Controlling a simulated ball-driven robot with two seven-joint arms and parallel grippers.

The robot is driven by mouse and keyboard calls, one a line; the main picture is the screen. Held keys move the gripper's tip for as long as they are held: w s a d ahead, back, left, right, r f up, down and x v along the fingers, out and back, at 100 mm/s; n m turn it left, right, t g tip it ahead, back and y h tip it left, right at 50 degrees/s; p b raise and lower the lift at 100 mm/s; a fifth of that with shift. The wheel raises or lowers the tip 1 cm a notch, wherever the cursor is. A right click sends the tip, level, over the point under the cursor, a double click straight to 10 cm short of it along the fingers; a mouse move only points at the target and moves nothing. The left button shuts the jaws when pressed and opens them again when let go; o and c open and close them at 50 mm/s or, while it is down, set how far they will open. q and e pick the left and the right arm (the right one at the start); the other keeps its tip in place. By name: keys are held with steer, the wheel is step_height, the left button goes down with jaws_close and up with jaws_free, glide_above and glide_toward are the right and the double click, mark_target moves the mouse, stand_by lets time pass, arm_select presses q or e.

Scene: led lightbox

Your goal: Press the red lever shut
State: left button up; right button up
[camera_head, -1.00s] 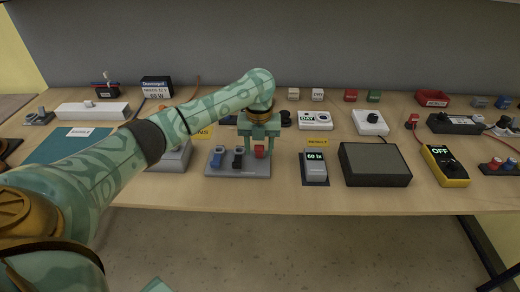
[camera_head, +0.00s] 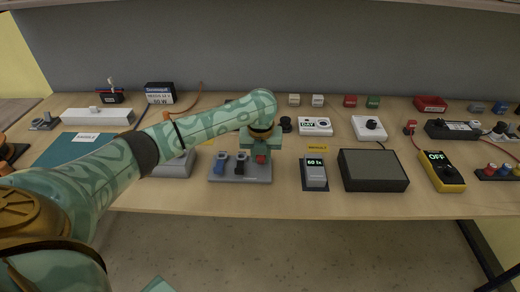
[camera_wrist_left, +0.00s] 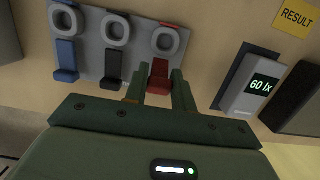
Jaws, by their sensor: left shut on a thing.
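The red lever (camera_head: 261,158) is on a grey terminal block (camera_head: 240,180), to the right of a black lever (camera_head: 240,162) and a blue lever (camera_head: 221,162). My left gripper (camera_head: 260,153) reaches down over the red lever. In the left wrist view the red lever (camera_wrist_left: 159,76) lies between the two fingers (camera_wrist_left: 160,88), and the gripper is shut on it. A grey round opening sits above each lever in that view. The fingers hide part of the red lever in the head view. My right gripper is not in view.
A light meter (camera_head: 315,174) reading 60 lx stands right of the block, with a dark panel box (camera_head: 373,170) beyond it. A grey box (camera_head: 172,165) is to the left. A yellow multimeter (camera_head: 443,171) reads OFF. The table's front edge is close to the block.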

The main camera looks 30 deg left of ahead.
mark_target(260, 178)
arm_select(q)
steer(key=t+p, duration=0.1)
steer(key=s+t+y+p, duration=0.1)
steer(key=p, duration=0.1)
steer(key=d+t+y+p, duration=0.1)
steer(key=p, duration=0.1)
steer(key=shift+s+f+t, duration=0.2)
steer(key=shift+s+t, duration=0.1)
steer(key=shift+t, duration=0.1)
steer(key=shift+s+d+f+t+y+p, duration=0.25)
steer(key=shift+f+t+y+p, duration=0.15)
steer(key=shift+t+y+p, duration=0.3)
steer(key=shift+s+d+f+t+y, duration=0.1)
steer(key=shift+s+f+t+y, duration=0.2)
steer(key=shift+f+t+y, duration=0.55)
steer(key=shift+s+f+t, duration=0.1)
steer(key=shift+f+t, duration=0.1)
steer(key=shift+t, duration=0.95)
steer(key=shift+f+t+y+b, duration=0.1)
steer(key=shift+t+y+b, duration=0.25)
steer(key=shift+t+y, duration=0.25)
steer(key=o, duration=1)
